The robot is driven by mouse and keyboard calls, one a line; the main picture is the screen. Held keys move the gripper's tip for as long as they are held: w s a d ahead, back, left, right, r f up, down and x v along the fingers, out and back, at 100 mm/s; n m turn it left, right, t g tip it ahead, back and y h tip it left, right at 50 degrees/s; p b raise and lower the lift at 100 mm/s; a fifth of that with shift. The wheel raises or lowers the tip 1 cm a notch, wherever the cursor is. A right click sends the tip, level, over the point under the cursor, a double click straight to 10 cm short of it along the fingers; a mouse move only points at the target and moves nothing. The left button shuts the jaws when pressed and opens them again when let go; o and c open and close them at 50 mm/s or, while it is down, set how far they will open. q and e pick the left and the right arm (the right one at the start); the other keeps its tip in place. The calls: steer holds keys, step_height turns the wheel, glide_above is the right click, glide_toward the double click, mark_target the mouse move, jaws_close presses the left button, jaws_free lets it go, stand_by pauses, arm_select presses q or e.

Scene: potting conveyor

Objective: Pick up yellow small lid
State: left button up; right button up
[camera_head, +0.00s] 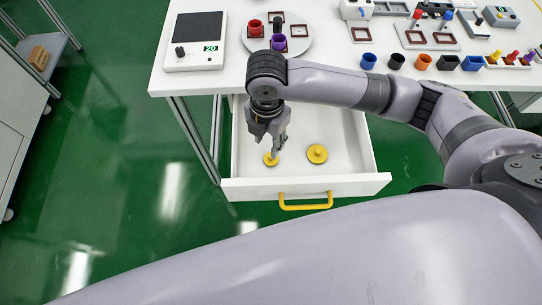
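The small yellow lid (269,160) lies on the floor of the open white drawer, left of centre. A larger yellow lid (317,153) with a knob lies to its right in the drawer. My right gripper (275,149) points down into the drawer, right over the small lid. Its fingers hide part of that lid. The view does not show whether the fingers touch the lid or how far apart they are. My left gripper is not in view.
The drawer (364,183) has a yellow handle (305,204) on its front. The white table (335,75) above it bears a scale (194,55), a round turntable (305,43) and several coloured cups along its front edge. A wooden block sits on a shelf at far left.

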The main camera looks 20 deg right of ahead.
step_height(320, 180, down, 3)
steer(key=shift+f, duration=0.15)
steer(key=shift+w+d+f, duration=0.1)
steer(key=shift+d+f, duration=0.1)
steer(key=shift+f, duration=1.15)
steer(key=shift+w+d+f, duration=0.1)
steer(key=shift+d+f, duration=0.1)
steer(key=shift+f, duration=1.15)
steer(key=shift+c, duration=0.2)
steer(key=c, duration=0.8)
